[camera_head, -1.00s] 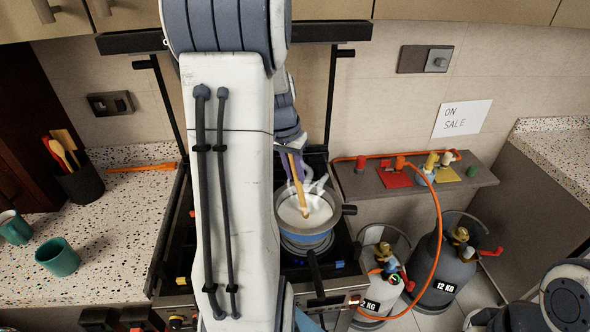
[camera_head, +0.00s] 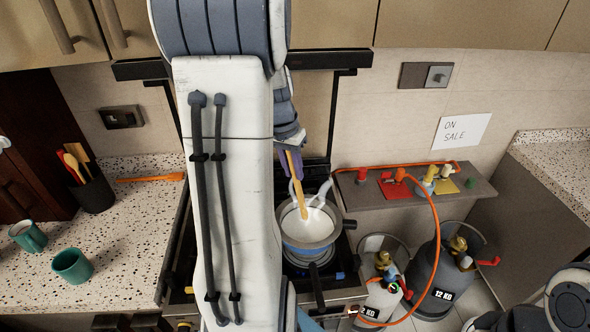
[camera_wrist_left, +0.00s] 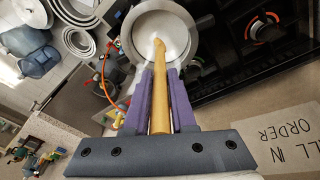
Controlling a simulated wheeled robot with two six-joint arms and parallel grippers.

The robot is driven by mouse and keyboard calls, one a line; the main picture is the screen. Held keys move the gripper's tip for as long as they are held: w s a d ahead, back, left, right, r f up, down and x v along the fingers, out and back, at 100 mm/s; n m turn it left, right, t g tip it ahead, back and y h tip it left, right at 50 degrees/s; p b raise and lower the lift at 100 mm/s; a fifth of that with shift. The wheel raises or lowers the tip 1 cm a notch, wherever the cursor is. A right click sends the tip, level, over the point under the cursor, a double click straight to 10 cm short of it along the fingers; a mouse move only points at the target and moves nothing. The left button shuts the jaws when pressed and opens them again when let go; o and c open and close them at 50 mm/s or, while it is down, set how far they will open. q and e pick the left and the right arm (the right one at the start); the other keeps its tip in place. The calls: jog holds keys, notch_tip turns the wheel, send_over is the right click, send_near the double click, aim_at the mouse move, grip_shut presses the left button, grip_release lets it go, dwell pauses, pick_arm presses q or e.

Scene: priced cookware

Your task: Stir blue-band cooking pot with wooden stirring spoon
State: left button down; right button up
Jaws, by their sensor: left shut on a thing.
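The blue-band cooking pot (camera_head: 309,243) stands on the stove, with whitish contents and pale steam above it. It also shows in the left wrist view (camera_wrist_left: 124,42), seen from above. The wooden stirring spoon (camera_head: 300,195) points down into the pot, its lower end in the contents. My left gripper (camera_head: 290,160) is above the pot and shut on the spoon's handle; its purple fingers (camera_wrist_left: 159,100) lie on both sides of the handle in the left wrist view. My left arm hides part of the stove. My right gripper is not in view.
A dark holder with utensils (camera_head: 93,193), an orange utensil (camera_head: 150,178) and teal mugs (camera_head: 72,266) are on the left counter. Gas cylinders (camera_head: 440,275) with an orange hose (camera_head: 437,235) stand right of the stove. A shelf (camera_head: 415,187) is above them.

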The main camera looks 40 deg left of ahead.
pick_arm(q)
jog(key=shift+s+r, duration=0.1)
jog(key=shift+r, duration=0.4)
notch_tip(320, 180, up, 5)
jog(key=p, duration=0.4)
jog(key=shift+s, duration=0.1)
dwell(1.2)
